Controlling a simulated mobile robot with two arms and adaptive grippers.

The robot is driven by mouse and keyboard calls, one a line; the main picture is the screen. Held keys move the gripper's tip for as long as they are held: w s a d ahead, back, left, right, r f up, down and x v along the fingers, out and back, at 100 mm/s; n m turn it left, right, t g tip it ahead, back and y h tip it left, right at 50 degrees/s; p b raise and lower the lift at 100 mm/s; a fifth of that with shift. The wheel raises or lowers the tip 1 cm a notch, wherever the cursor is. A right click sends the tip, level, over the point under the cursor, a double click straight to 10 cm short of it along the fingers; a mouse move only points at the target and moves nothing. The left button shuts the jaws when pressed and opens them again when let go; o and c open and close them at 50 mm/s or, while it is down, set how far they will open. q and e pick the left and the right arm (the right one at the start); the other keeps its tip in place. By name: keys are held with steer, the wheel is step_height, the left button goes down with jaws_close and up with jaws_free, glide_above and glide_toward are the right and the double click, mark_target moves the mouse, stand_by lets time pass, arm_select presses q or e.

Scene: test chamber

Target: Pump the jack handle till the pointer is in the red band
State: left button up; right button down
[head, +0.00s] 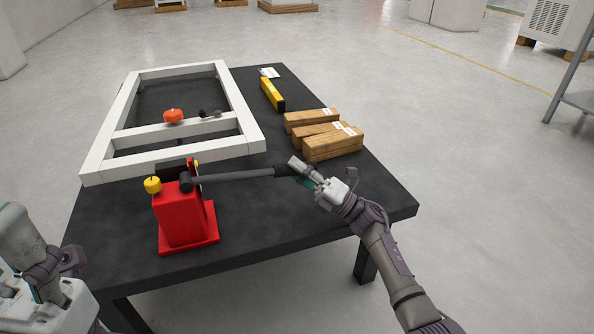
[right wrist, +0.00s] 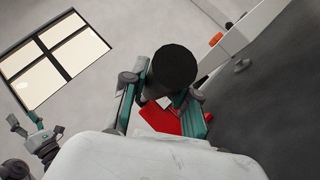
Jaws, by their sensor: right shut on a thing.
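The red jack (head: 183,216) stands upright on the black table, with a yellow knob (head: 152,185) on top at its left. Its grey handle (head: 240,175) runs out to the right, close to level, and ends in a black grip. My right gripper (head: 300,170) is shut on the handle's black grip. In the right wrist view the grip's round black end (right wrist: 174,66) sits between the fingers, with part of the red jack (right wrist: 160,118) behind it. The pointer and red band cannot be made out.
A white frame (head: 105,135) lies on the black table (head: 340,210) behind the jack, with an orange object (head: 173,116) on its crossbar. Several wooden blocks (head: 333,148) and a yellow-black bar (head: 272,94) lie at the right. The table's front right is clear.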

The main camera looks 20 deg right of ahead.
steer(key=shift+s+a+f, duration=0.1)
steer(key=shift+f, duration=0.4)
steer(key=c, duration=0.9)
jaws_free()
steer(key=shift+o, duration=0.2)
steer(key=shift+r, duration=0.15)
steer(key=v, duration=1.2)
